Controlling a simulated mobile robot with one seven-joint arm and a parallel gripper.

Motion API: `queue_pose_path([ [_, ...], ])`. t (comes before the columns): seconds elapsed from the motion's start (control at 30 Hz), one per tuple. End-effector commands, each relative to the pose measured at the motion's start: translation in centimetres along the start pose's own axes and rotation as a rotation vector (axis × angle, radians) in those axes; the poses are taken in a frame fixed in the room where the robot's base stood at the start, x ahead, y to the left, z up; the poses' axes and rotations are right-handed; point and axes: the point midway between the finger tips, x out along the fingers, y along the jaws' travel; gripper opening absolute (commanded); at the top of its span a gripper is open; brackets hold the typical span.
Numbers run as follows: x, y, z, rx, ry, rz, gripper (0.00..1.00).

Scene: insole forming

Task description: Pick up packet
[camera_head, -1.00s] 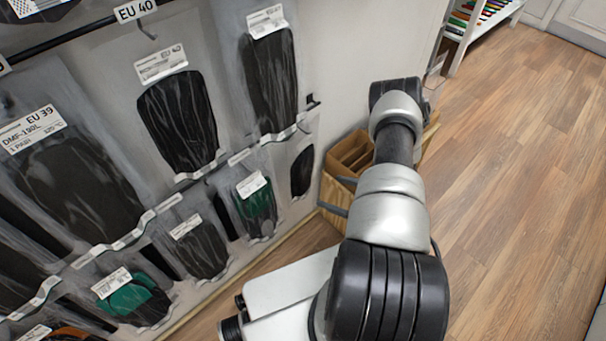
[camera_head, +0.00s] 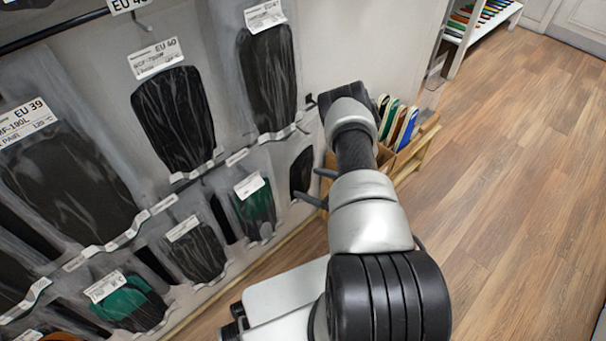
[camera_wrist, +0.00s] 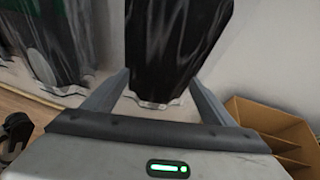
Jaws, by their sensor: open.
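A black packet in clear wrap (camera_wrist: 172,45) hangs in the wrist view, with its clear lower edge between my two fingers. My gripper (camera_wrist: 160,85) is open, one finger on each side of the packet; I cannot tell whether either finger touches it. In the head view, my gripper's fingers (camera_head: 307,184) point left at a small black packet (camera_head: 301,172) at the right end of the lower row. That seems to be the same packet.
A green packet (camera_head: 254,208) hangs to its left, also at the left in the wrist view (camera_wrist: 50,45). Several larger packets hang above, including one marked EU 40 (camera_head: 175,118). A wooden box (camera_head: 412,150) with coloured insoles stands right. Floor at right is clear.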

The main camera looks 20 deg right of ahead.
Motion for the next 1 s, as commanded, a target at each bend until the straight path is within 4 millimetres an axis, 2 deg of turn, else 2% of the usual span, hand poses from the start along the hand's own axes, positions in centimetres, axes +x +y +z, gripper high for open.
queue_pose_path([
  [0.03,0.0,0.0,0.0,0.000,0.000,0.000,0.78],
  [0.3,0.0,0.0,0.0,0.000,0.000,0.000,0.32],
  [0.57,-0.1,0.0,0.1,0.000,-0.001,-0.001,0.32],
  [0.77,-0.7,-0.2,1.5,0.001,-0.002,-0.003,0.32],
  [0.87,-1.9,-0.2,0.9,0.003,0.002,-0.004,0.32],
  [1.0,-4.5,-0.2,-0.1,0.003,0.001,-0.006,0.32],
])
